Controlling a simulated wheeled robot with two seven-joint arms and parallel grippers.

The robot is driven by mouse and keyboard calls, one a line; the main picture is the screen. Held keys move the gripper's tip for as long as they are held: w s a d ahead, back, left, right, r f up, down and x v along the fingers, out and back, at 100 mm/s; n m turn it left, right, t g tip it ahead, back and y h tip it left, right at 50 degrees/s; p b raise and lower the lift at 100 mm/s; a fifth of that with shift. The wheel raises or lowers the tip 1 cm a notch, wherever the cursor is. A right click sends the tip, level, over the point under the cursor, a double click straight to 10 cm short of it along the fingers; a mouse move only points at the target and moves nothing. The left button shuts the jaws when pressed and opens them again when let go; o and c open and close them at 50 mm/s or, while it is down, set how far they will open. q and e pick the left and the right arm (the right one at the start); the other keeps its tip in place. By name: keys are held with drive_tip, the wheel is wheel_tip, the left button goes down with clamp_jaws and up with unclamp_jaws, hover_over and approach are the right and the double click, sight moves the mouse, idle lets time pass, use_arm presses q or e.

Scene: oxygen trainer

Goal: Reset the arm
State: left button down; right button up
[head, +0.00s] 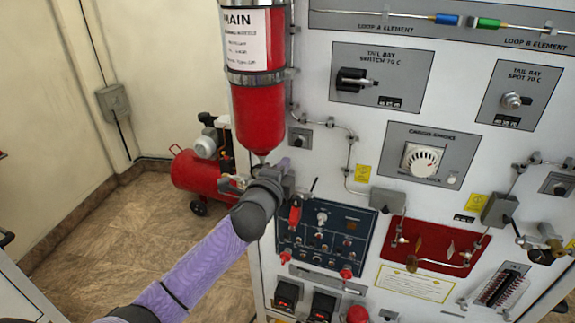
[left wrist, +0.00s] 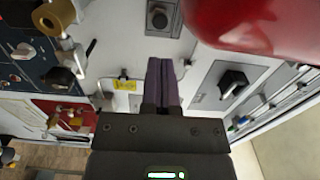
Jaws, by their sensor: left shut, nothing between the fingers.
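My left arm (head: 195,265), in a purple sleeve, reaches up from the lower left in the head view. Its left gripper (head: 284,166) is in front of the white panel, just below and right of the red cylinder (head: 262,120), and the wrist hides part of it. In the left wrist view the two dark purple fingers (left wrist: 165,78) lie together, shut and empty, pointing at the panel face. Whether the fingertips touch the panel I cannot tell. My right gripper is in neither view.
The white panel (head: 315,85) carries a dark blue switch board (head: 345,222), a red plate (head: 425,243), a dial (head: 420,160) and thin pipes close to my gripper. A red compressor (head: 195,172) stands on the floor behind. Floor to the left is clear.

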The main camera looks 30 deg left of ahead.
use_arm(q)
drive_tip(key=s+d+f+n+g, duration=0.5)
drive_tip(key=s+d+f+n, duration=0.15)
drive_tip(key=s+f, duration=0.4)
drive_tip(key=s+d+f+n+g+h+b, duration=0.15)
drive_tip(key=s+d+f+n+g, duration=0.3)
drive_tip(key=s, duration=0.55)
drive_tip(key=s+d+f+n+g+h, duration=0.3)
drive_tip(key=s+d+f+g, duration=0.15)
drive_tip(key=s, duration=0.55)
wheel_tip(320, 180, down, 30)
drive_tip(key=s+g+b, duration=0.1)
drive_tip(key=s+b, duration=0.1)
drive_tip(key=b, duration=1.1)
drive_tip(key=s+f+b, duration=0.4)
drive_tip(key=f, duration=0.4)
drive_tip(key=s+a+f+g+b, duration=0.1)
drive_tip(key=s+f+b, duration=0.4)
drive_tip(key=f, duration=0.3)
drive_tip(key=s+a+f+m+g+b, duration=0.1)
drive_tip(key=s+f+b, duration=0.3)
drive_tip(key=f, duration=0.4)
drive_tip(key=shift+s+a+y+b, duration=0.25)
drive_tip(key=shift+s+y+b, duration=0.05)
drive_tip(key=shift+s+y, duration=0.05)
drive_tip(key=shift+f, duration=0.1)
